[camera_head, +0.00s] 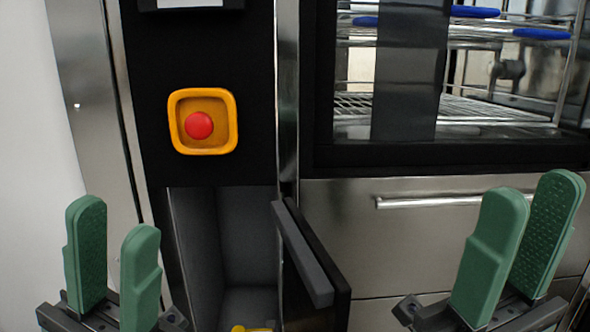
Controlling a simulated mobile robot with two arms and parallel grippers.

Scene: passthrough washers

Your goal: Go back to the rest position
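My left gripper (112,262) is at the lower left in the head view, its two green fingers apart with nothing between them. My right gripper (516,252) is at the lower right, also with its green fingers apart and empty. Both point upward in front of the washer (390,232) and touch nothing that I can see. The arms behind the grippers are mostly out of the frame.
A red button (199,125) in a yellow housing (228,105) sits on a black panel. Below it, a compartment (246,235) stands open, with a dark door (308,258) swung outward between my grippers. A drawer handle (430,201) and glass window with racks (480,112) are right.

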